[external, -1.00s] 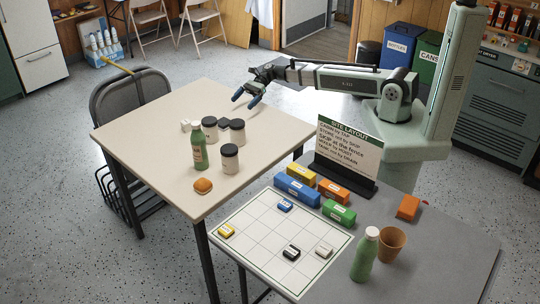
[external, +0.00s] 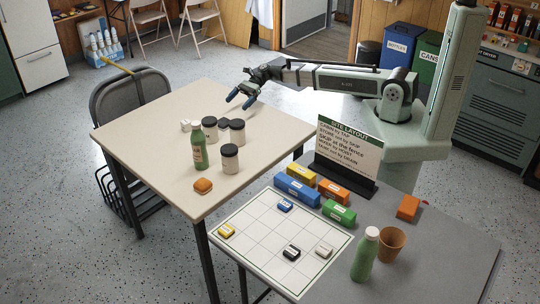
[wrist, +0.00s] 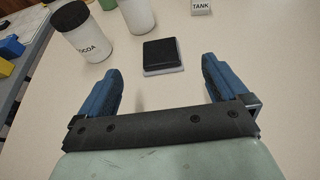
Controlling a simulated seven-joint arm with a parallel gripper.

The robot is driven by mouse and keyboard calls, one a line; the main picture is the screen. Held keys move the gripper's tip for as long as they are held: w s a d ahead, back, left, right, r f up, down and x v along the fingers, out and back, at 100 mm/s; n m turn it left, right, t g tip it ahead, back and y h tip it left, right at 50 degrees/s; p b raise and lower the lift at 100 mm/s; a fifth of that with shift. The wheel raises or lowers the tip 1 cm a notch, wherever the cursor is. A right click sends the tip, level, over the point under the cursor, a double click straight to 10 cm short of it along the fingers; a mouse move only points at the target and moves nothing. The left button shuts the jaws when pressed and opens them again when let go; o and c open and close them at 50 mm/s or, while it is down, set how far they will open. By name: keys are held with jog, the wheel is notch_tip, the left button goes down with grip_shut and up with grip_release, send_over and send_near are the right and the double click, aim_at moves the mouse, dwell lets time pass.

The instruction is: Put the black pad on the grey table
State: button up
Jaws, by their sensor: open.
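The black pad (wrist: 162,54) lies flat on the cream table (external: 150,137), a dark square on a pale base in the wrist view. In the external view it is a partly hidden dark patch (external: 223,122) behind and between two black-lidded jars. My gripper (external: 241,99) is open and empty above the cream table. In the wrist view the pad lies ahead of and between my blue fingers (wrist: 160,90), apart from them. The grey table (external: 440,245) stands in front, to the right of the cream table.
A jar marked COCOA (wrist: 82,32) and another jar (wrist: 138,14) stand close to the pad. A white TANK block (wrist: 201,6) lies beyond it. The grey table carries a gridded board (external: 255,245), coloured blocks, a sign (external: 348,148), a green bottle (external: 365,255) and a cup (external: 391,243). Its front right is clear.

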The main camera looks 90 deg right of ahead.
aim_at(221, 123)
jog(key=x, duration=0.7)
jog(key=shift+w+a+f, duration=0.1)
jog(key=shift+f, duration=0.1)
jog(key=shift+x, duration=2.85)
jog(key=shift+s+f, duration=0.1)
jog(key=shift+s, duration=0.1)
jog(key=c, duration=1.1)
notch_tip(221, 123, up, 10)
jog(key=shift+r, duration=0.1)
